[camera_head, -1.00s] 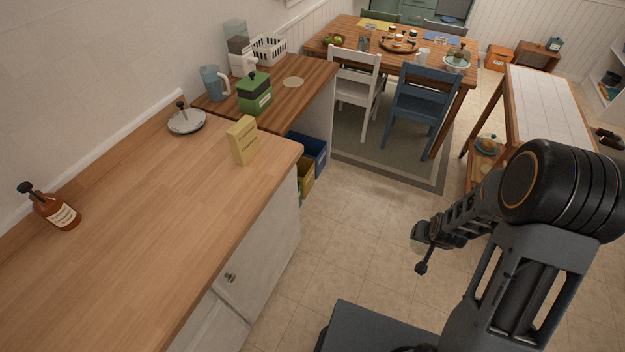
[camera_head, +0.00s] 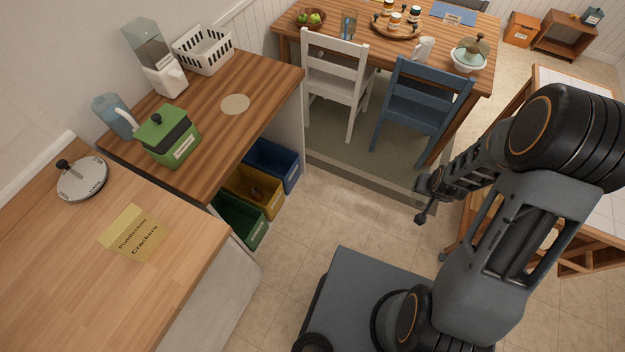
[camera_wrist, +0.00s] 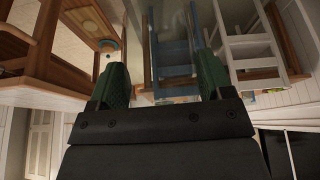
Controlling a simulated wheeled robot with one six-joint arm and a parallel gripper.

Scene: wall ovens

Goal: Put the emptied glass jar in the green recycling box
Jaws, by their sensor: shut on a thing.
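The green recycling box (camera_head: 243,229) stands on the floor under the counter, nearest of a row of bins, its open top showing. My gripper (camera_head: 424,198) is over the floor right of the bins, well apart from them, partly hidden by its own dark links. In the wrist view my gripper (camera_wrist: 155,82) shows two green fingers held apart, shut on the glass jar (camera_wrist: 148,66). The jar is clear and hard to make out against the chairs behind it. Whether anything is inside it I cannot tell.
A yellow bin (camera_head: 262,192) and a blue bin (camera_head: 272,164) stand beyond the green box. Chairs and a dining table (camera_head: 350,20) stand behind. Floor between bins and arm is clear.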

